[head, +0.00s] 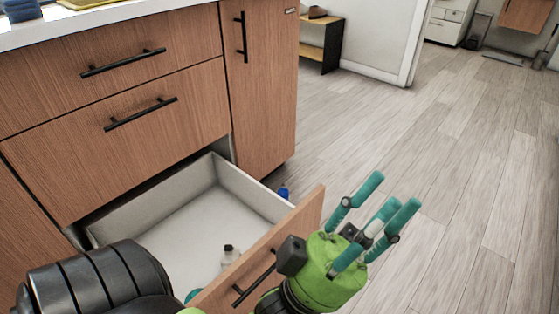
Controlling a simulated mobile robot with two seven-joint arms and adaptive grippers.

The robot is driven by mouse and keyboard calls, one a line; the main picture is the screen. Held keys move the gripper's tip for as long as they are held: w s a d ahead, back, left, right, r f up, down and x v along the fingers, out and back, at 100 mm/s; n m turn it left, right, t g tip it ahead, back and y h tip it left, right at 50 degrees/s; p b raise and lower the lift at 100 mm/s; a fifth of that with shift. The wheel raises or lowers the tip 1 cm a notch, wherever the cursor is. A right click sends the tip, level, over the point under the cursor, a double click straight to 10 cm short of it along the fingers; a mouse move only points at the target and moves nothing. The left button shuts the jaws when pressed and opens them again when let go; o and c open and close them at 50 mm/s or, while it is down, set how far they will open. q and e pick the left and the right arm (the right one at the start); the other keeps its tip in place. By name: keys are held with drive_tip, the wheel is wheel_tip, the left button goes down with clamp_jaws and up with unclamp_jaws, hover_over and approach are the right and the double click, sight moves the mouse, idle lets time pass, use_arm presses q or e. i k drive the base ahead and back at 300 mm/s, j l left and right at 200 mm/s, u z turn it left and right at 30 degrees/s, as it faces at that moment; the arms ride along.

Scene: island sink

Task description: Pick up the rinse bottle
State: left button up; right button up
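A small pale bottle with a dark cap (230,256) stands in the open drawer (250,190), close behind its front panel; its lower part is hidden. A small blue object (283,191) shows just past the drawer's right wall, partly hidden by it. I cannot tell for sure which one is the rinse bottle; the pale one has a bottle's shape. My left gripper (381,214) is green with teal fingers. It is open and empty, outside the drawer to the right of its front panel, apart from both objects. My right gripper is not in view.
The wooden cabinet (120,90) with black handles fills the left, under a white countertop (90,22). The pulled-out drawer's front panel (265,255) stands between the pale bottle and my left gripper. Wood floor (460,150) is clear to the right. A small shelf (325,45) stands behind.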

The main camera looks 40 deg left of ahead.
sight(284, 192)
drive_tip(key=i+u, duration=0.3)
drive_tip(key=u, duration=0.15)
drive_tip(key=i+l+u, duration=0.2)
drive_tip(key=u, duration=0.25)
drive_tip(key=i+l+u, duration=0.3)
drive_tip(key=u, duration=0.15)
drive_tip(key=i+l+u, duration=0.45)
drive_tip(key=k+j, duration=0.1)
